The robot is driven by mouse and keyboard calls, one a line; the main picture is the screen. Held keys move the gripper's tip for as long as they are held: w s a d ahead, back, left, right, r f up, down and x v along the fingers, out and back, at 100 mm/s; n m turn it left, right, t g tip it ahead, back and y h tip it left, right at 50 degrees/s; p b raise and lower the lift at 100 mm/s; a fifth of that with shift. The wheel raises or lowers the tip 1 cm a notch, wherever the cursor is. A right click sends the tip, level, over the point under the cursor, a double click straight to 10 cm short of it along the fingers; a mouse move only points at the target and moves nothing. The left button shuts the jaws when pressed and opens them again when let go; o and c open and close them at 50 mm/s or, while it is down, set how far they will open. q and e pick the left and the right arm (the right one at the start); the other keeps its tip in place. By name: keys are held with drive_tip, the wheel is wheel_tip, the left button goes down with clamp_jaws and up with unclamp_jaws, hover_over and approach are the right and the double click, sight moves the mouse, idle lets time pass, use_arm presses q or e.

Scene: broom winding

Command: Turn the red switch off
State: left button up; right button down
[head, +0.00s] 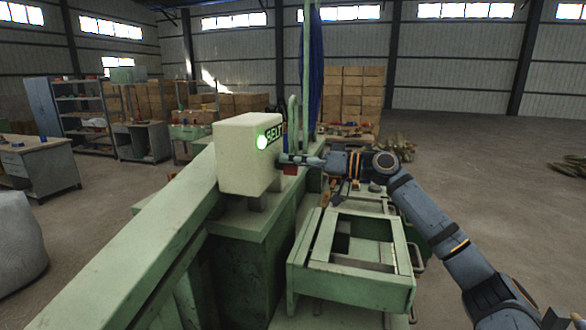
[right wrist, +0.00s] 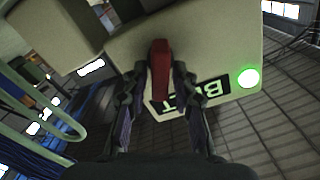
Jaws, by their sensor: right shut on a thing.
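The red switch (right wrist: 160,62) is on the face of the cream control box (head: 240,150), beside a dark BELT label (right wrist: 190,97). In the right wrist view the switch stands between the two fingers of my right gripper (right wrist: 162,85), which is shut on it. In the head view my right gripper (head: 284,160) reaches the box's right side from the right, and a little red shows just below it (head: 290,170). A round green light (head: 262,142) on the box glows; it also shows in the right wrist view (right wrist: 248,78). My left gripper is out of view.
The box stands on a green machine (head: 240,222) with a long sloping beam (head: 150,245) to the left. A green frame (head: 355,280) with a handle stands at the front right. A blue cloth (head: 311,70) hangs behind. The floor at right is mostly clear.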

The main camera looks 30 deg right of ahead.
drive_tip(key=m+b, duration=0.1)
drive_tip(key=m, duration=0.1)
drive_tip(key=shift+w+d+f+m, duration=0.1)
drive_tip(key=shift+m, duration=0.3)
drive_tip(key=m+b, duration=0.1)
drive_tip(key=m, duration=0.2)
drive_tip(key=shift+d+f+m, duration=0.1)
drive_tip(key=shift+f+m, duration=0.05)
drive_tip(key=shift+m, duration=0.15)
drive_tip(key=m+b, duration=0.1)
drive_tip(key=m, duration=0.2)
drive_tip(key=shift+w+f, duration=0.1)
drive_tip(key=shift+f, duration=0.05)
drive_tip(key=shift+d+f+m, duration=0.1)
drive_tip(key=shift+m, duration=1.5)
drive_tip(key=c, duration=1.3)
unclamp_jaws()
